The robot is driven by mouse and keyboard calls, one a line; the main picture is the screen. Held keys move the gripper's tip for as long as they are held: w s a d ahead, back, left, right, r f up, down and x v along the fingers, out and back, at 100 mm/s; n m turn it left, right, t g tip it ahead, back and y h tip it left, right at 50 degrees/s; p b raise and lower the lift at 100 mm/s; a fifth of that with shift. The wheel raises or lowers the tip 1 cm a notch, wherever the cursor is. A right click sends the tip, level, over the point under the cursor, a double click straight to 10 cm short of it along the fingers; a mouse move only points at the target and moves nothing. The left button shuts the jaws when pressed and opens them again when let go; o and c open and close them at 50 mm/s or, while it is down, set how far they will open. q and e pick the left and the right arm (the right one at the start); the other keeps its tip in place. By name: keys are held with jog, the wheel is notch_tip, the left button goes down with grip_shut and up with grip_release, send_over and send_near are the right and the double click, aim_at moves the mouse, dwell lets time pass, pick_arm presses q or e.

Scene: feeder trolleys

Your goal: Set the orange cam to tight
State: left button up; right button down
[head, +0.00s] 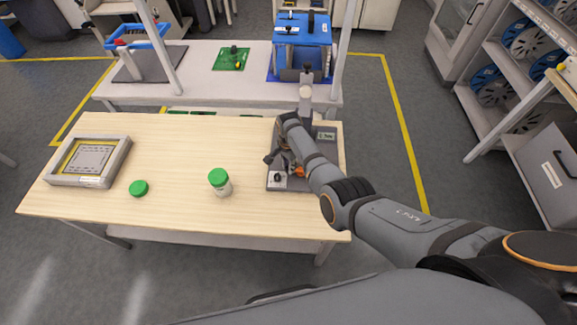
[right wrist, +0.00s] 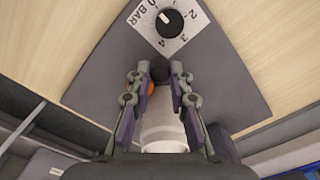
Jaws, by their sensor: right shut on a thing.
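The orange cam (head: 297,171) shows as a small orange patch on the grey fixture (head: 275,184) at the right end of the wooden table. In the right wrist view a bit of the orange cam (right wrist: 151,88) shows between the fingers, beside a dark round knob (right wrist: 160,70). My right gripper (right wrist: 151,85) is around it and shut on it, with the fingers some way apart. My right gripper (head: 281,162) in the head view is low over the fixture and hides much of it. The cam's exact angle is hidden. My left gripper is not in view.
A dial marked in bar (right wrist: 170,20) sits on the fixture's plate. The table's middle is clear. A trolley with a blue fixture (head: 303,27) stands behind.

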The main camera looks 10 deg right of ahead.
jog(key=shift+w, duration=0.1)
jog(key=c, duration=1.2)
grip_release()
notch_tip(320, 180, up, 12)
jog(key=shift+f, duration=0.1)
